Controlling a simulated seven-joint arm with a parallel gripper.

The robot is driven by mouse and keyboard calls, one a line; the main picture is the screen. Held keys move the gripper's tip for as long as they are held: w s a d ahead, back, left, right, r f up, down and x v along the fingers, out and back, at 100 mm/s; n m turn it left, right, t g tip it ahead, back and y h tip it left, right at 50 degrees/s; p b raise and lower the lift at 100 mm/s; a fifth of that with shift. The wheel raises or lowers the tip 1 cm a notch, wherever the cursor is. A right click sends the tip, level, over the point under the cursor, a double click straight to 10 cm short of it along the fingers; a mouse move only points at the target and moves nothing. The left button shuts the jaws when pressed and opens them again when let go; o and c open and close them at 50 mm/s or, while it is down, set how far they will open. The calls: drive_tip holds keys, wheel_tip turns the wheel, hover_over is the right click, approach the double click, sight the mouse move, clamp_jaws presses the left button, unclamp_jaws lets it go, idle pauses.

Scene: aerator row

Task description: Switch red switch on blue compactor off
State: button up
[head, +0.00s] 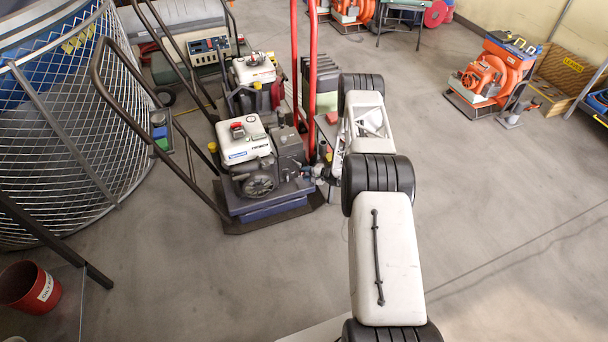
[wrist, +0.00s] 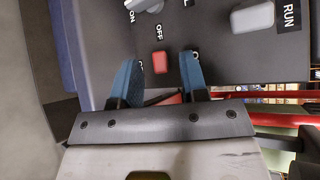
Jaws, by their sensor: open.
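The blue compactor (head: 265,203) stands on the floor left of my arm in the head view, with a blue base and a white and grey engine. In the wrist view its dark grey panel (wrist: 225,65) carries a small red switch (wrist: 159,61) beside the printed word OFF; ON is printed further up left. My gripper (wrist: 159,74) is open, its blue fingertips on either side of the red switch in the picture. I cannot tell whether they touch the panel. In the head view my gripper (head: 310,173) is at the compactor's right side, small and partly hidden.
Two light grey controls (wrist: 252,17) show on the panel, one near RUN. Another compactor (head: 252,75) stands just behind. Red upright handles (head: 312,70) rise close behind my gripper. A wire mesh cage (head: 75,130) is at left. The floor at right is mostly clear.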

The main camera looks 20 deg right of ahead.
drive_tip(key=shift+x, duration=0.75)
drive_tip(key=shift+c, duration=0.3)
clamp_jaws()
